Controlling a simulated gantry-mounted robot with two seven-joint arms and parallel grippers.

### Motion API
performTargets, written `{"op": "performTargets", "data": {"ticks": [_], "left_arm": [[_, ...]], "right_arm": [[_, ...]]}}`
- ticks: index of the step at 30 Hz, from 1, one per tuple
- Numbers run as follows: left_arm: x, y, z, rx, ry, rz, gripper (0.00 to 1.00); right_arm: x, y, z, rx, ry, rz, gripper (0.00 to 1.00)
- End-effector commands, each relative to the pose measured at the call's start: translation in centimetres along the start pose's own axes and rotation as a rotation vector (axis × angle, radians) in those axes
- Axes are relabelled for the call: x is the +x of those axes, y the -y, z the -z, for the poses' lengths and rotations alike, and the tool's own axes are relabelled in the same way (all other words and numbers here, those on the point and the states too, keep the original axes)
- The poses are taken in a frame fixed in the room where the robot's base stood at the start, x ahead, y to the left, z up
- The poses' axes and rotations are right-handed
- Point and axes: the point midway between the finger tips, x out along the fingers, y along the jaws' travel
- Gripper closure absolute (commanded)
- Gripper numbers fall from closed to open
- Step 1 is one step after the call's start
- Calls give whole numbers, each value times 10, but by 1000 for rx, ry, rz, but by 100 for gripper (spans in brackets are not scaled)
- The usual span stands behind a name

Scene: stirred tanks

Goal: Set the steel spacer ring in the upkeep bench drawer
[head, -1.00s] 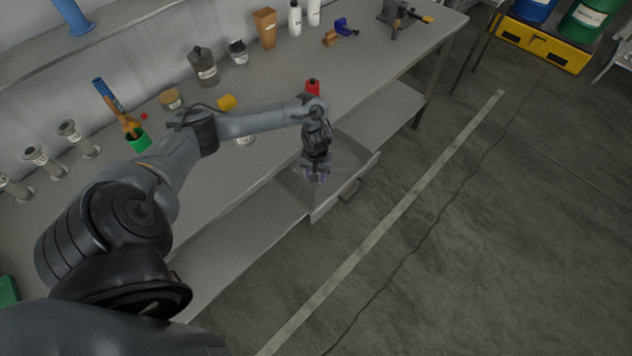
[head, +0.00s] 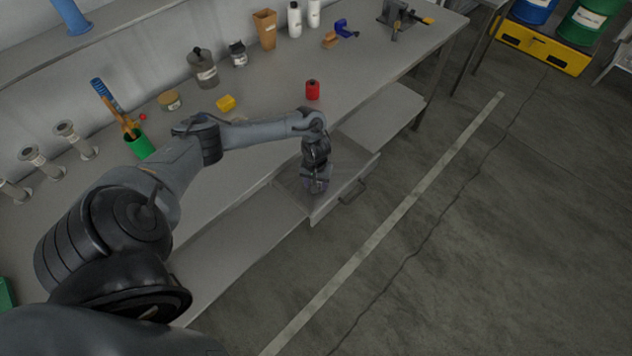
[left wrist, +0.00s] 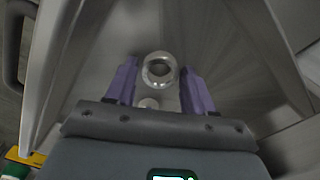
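The upkeep bench drawer (head: 348,178) is pulled out below the bench front, with its handle facing the floor. My left gripper (head: 316,186) is down inside the drawer opening. In the left wrist view its two purple fingers (left wrist: 159,84) stand apart. The steel spacer ring (left wrist: 160,68) shows between them, with a narrow gap to each finger, and appears to lie flat on the drawer floor. The drawer's sloping walls (left wrist: 255,30) frame it. A small pale round spot (left wrist: 148,103) shows just below the ring; I cannot tell what it is. The ring is hidden in the head view.
A lower shelf (head: 385,120) lies beyond the drawer.

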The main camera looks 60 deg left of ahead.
Motion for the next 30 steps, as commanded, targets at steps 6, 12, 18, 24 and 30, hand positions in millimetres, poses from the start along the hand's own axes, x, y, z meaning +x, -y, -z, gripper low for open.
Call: {"op": "performTargets", "data": {"ticks": [6, 12, 18, 24, 30], "left_arm": [[0, 0, 0, 0, 0, 0, 37], [-2, 0, 1, 0, -2, 0, 37], [-25, 0, 1, 0, -3, -1, 37], [-62, 0, 1, 1, -4, -1, 37], [-97, 0, 1, 0, -2, -1, 37]], "right_arm": [[0, 1, 0, 2, 0, 2, 57], [1, 1, 0, 2, 1, 2, 57], [-6, 0, 2, 0, 2, 0, 57], [-16, -2, 4, -6, 3, -4, 57], [-26, -2, 8, -7, 3, -5, 57]]}}
